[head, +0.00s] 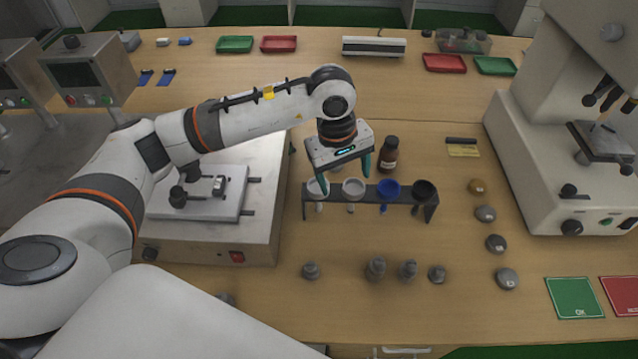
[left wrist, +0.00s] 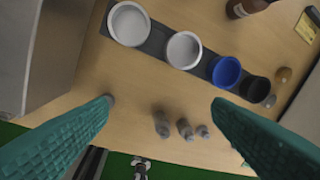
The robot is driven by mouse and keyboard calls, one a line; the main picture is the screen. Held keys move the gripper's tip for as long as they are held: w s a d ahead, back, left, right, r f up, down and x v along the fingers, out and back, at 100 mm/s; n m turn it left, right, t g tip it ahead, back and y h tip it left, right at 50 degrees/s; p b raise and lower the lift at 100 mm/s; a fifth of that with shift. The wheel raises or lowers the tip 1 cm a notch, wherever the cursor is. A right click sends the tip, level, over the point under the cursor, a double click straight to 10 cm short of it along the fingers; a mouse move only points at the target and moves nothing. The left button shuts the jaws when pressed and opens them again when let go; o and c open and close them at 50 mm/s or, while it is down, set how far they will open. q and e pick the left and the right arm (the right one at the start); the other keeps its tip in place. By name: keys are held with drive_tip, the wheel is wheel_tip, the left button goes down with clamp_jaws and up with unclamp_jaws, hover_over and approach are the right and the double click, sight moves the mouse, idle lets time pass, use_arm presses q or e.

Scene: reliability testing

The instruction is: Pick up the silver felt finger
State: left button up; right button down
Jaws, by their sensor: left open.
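My left gripper (head: 346,180) is open and empty, with its green fingers pointing down over the left part of a dark rack (head: 335,203). The rack holds a row of cups with stems below: a left silver-white cup (head: 317,187), a second silver-white cup (head: 353,187), a blue cup (head: 388,190) and a black cup (head: 424,191). Several small grey metal pieces, such as this one (head: 376,268), stand in front of the rack. I cannot tell which piece is the silver felt finger. In the left wrist view the spread fingers (left wrist: 162,102) hold nothing. My right gripper is not in view.
A brown bottle (head: 389,155) stands behind the rack. A metal machine (head: 205,225) is at left, a large white machine (head: 540,150) at right. Round weights (head: 485,214) line the right side. A green OK card (head: 574,297) lies front right. The front middle table is mostly free.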

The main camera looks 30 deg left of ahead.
use_arm(q)
drive_tip(key=w+a+r+y, duration=0.1)
drive_tip(key=w+a+y, duration=0.15)
drive_tip(key=a, duration=0.35)
drive_tip(key=p, duration=0.2)
hover_over(318, 188)
drive_tip(key=s, duration=0.1)
drive_tip(key=shift+y, duration=0.25)
drive_tip(key=f, duration=0.3)
drive_tip(key=d+f, duration=0.1)
drive_tip(key=f, duration=0.1)
drive_tip(key=shift+s+f, duration=0.15)
drive_tip(key=f, duration=0.1)
drive_tip(key=f+p, duration=0.1)
drive_tip(key=f, duration=0.2)
drive_tip(key=shift+w+a+f+p, duration=0.25)
drive_tip(key=shift+w+f+p, duration=0.05)
drive_tip(key=shift+w+f, duration=0.15)
drive_tip(key=shift+f, duration=0.4)
drive_tip(key=c, duration=1.4)
drive_tip(key=shift+o, duration=0.2)
drive_tip(key=shift+r, duration=0.1)
wheel_tip(318, 188, up, 18)
drive_tip(key=b, duration=0.4)
